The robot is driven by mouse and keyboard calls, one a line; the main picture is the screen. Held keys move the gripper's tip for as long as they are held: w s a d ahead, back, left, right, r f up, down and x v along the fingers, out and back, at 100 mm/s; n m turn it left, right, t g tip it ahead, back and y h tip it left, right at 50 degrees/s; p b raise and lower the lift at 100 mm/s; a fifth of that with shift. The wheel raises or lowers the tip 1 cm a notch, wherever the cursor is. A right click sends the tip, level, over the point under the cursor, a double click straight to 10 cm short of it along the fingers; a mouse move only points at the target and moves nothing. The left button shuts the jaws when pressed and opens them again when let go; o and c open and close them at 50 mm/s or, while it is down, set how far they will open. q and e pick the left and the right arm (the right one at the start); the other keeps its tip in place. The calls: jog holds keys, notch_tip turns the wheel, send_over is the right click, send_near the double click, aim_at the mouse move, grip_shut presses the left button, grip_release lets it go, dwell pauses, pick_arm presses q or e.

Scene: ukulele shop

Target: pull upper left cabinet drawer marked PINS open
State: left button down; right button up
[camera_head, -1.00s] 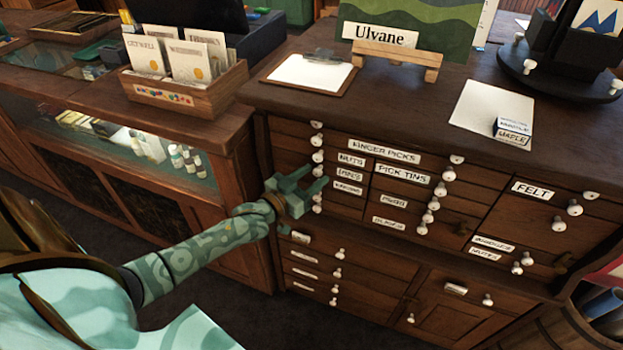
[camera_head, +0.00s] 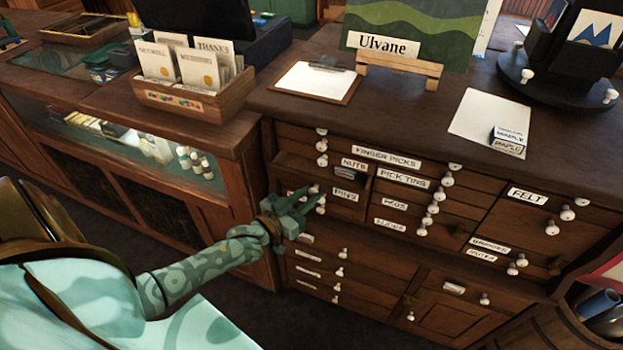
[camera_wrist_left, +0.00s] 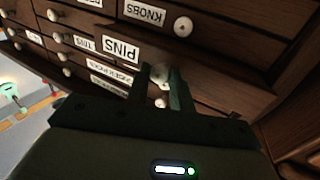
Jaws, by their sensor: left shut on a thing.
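The drawer marked PINS (camera_head: 345,195) is in the upper left of the dark wooden cabinet and stands partly out. Its open top shows some dark and pale contents (camera_head: 347,173). My left gripper (camera_head: 313,197) is at the drawer's left front. In the left wrist view, the PINS label (camera_wrist_left: 120,48) appears beside my gripper (camera_wrist_left: 163,75), whose two fingers are shut around the drawer's white round knob (camera_wrist_left: 159,73). Part of the knob is hidden by the fingers. My right gripper is in neither view.
Other labelled drawers with white knobs surround it, such as FINGER PICKS (camera_head: 387,156) and FELT (camera_head: 528,196). A clipboard (camera_head: 315,81) and a sign on a wooden stand (camera_head: 400,68) are on the cabinet top. A glass-fronted counter (camera_head: 200,165) is at left.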

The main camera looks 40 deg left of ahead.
pick_arm(q)
jog(key=s+d+p, duration=0.3)
jog(key=s, duration=0.9)
jog(key=s+d+p, duration=0.3)
jog(key=s+p, duration=0.1)
jog(key=s, duration=0.9)
jog(key=shift+s, duration=0.2)
jog(key=shift+d, duration=0.1)
jog(key=c, duration=1.2)
grip_release()
jog(key=shift+w, duration=0.1)
jog(key=shift+c, duration=0.2)
jog(key=s+a+b, duration=0.1)
jog(key=s+a, duration=0.1)
jog(key=s, duration=1.4)
jog(key=shift+a, duration=0.3)
jog(key=shift+s+f, duration=0.1)
